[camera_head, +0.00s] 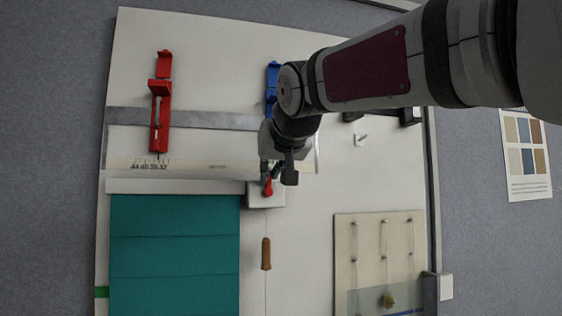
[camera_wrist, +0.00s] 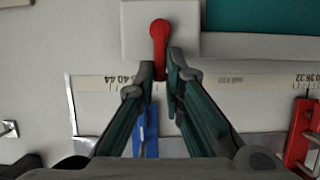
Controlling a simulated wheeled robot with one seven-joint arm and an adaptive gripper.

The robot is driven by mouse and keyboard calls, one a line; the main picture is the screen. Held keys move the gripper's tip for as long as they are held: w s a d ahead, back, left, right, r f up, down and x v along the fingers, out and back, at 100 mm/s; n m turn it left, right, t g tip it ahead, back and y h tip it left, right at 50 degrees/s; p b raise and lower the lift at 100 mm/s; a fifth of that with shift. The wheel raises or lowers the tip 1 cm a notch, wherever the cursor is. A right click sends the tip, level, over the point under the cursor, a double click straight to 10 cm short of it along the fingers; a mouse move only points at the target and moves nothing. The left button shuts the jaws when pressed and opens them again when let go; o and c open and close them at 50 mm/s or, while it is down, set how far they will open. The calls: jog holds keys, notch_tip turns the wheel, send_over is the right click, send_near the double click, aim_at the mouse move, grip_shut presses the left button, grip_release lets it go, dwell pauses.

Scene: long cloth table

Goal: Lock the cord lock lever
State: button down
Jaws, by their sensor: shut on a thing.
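The red cord lock lever (camera_head: 267,188) sits on a small white block (camera_head: 277,200) beside the right end of the blind's headrail. In the wrist view the lever (camera_wrist: 159,35) has its round end on the white block (camera_wrist: 185,14), and its narrow end runs down between my fingertips. My gripper (camera_wrist: 163,74) is shut on that narrow end. In the head view my gripper (camera_head: 272,168) is just above the block, and my wrist partly hides the contact. A thin cord runs down from the block to a brown wooden handle (camera_head: 266,253).
The teal blind (camera_head: 175,255) hangs left of the cord. A red clamp (camera_head: 160,110) and a blue clamp (camera_head: 272,75) sit on a metal strip above. A beige panel with rods (camera_head: 345,250) lies at lower right. The board around the handle is clear.

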jog(key=shift+a, duration=0.1)
jog(key=c, duration=1.7)
grip_release()
jog(key=shift+s, duration=0.15)
jog(key=v, duration=1.1)
jog(key=shift+s+r, duration=0.2)
jog(key=shift+s, duration=0.15)
